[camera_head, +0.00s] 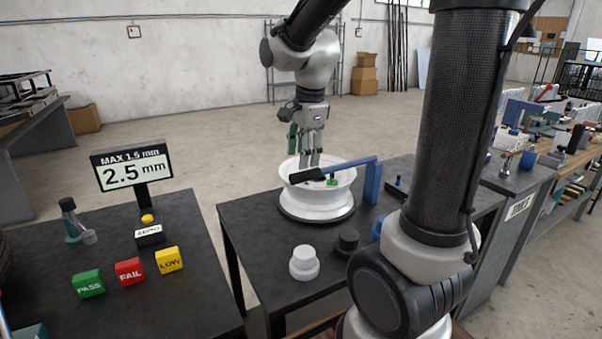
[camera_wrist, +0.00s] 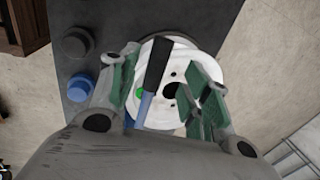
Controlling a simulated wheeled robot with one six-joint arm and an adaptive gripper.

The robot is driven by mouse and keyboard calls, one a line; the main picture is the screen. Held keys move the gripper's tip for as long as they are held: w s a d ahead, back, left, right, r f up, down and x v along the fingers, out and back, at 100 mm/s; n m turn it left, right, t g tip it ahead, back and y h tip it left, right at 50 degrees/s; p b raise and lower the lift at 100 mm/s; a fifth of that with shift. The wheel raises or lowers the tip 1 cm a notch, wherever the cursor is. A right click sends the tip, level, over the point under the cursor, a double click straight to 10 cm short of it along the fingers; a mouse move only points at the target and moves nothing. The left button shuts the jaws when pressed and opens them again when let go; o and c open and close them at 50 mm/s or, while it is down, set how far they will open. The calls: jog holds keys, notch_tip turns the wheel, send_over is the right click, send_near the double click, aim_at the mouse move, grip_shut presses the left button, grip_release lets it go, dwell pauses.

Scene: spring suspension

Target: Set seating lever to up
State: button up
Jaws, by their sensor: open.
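The seating lever (camera_head: 345,167) is a blue bar with a black grip, hinged on a blue post (camera_head: 372,182). It lies nearly level across the top of a white wheel-like drum (camera_head: 318,198) on the dark table. My gripper (camera_head: 311,162) is above the drum, close to the black grip in the head view. In the wrist view, the black grip (camera_wrist: 158,62) lies between the two spread green-padded fingers of my gripper (camera_wrist: 165,92), nearer the left finger. The gripper is open. I cannot tell whether a finger touches the grip.
A green knob (camera_head: 332,182) sits under the lever. A white knob (camera_head: 304,262) and a dark knob (camera_head: 347,243) stand at the table front. The left table holds green, red and yellow buttons (camera_head: 169,260) and a display (camera_head: 133,171) reading 2.5 mm.

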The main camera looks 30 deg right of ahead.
aim_at(301, 173)
jog(key=f, duration=0.3)
jog(key=w+f, duration=0.1)
jog(key=f, duration=0.2)
jog(key=shift+w+f, duration=0.1)
jog(key=shift+f, duration=0.05)
grip_shut()
